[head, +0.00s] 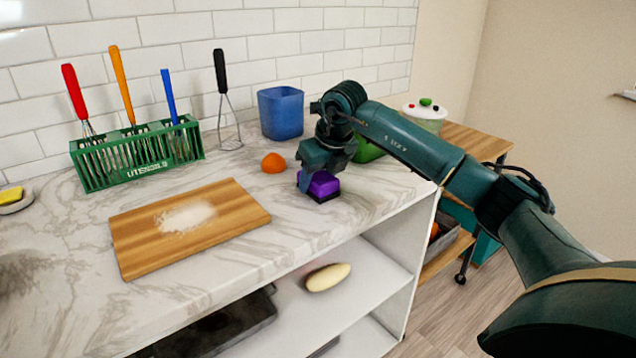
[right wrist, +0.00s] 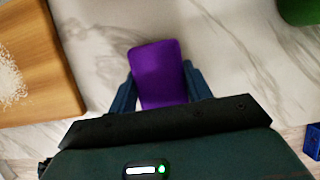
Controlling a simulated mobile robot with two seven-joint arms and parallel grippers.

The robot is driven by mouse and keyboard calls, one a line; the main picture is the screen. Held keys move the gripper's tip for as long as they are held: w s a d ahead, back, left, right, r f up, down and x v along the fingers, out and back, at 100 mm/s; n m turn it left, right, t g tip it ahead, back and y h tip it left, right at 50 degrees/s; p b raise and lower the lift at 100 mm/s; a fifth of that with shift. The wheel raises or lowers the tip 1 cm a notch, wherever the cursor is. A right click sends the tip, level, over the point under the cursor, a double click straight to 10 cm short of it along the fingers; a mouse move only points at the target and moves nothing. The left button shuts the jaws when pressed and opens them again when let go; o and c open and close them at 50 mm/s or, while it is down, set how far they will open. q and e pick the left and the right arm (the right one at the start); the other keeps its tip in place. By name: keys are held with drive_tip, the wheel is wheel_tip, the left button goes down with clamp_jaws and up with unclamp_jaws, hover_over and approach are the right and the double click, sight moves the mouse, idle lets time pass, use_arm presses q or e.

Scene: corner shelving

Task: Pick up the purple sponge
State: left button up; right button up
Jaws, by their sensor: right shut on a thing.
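The purple sponge (head: 322,184) is at the right part of the marble counter, near its front edge. My right gripper (head: 318,188) comes down over it from above. In the right wrist view the sponge (right wrist: 160,75) lies between the two fingers of my right gripper (right wrist: 162,88), which are shut on its sides. Its near end is hidden by the gripper body. I cannot tell whether the sponge is clear of the counter. My left gripper is not in view.
A cutting board (head: 140,245) with white powder lies left. An orange (head: 273,162) and a blue container (head: 281,112) stand behind the sponge. A green container (head: 368,150) is partly behind my arm. A green rack (head: 135,160) holds whisks. Below are open shelves.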

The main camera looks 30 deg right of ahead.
sight(318, 175)
wheel_tip(318, 175, up, 10)
drive_tip(key=shift+r+p, duration=0.1)
drive_tip(key=shift+p, duration=0.3)
drive_tip(key=o, duration=0.4)
drive_tip(key=c, duration=0.3)
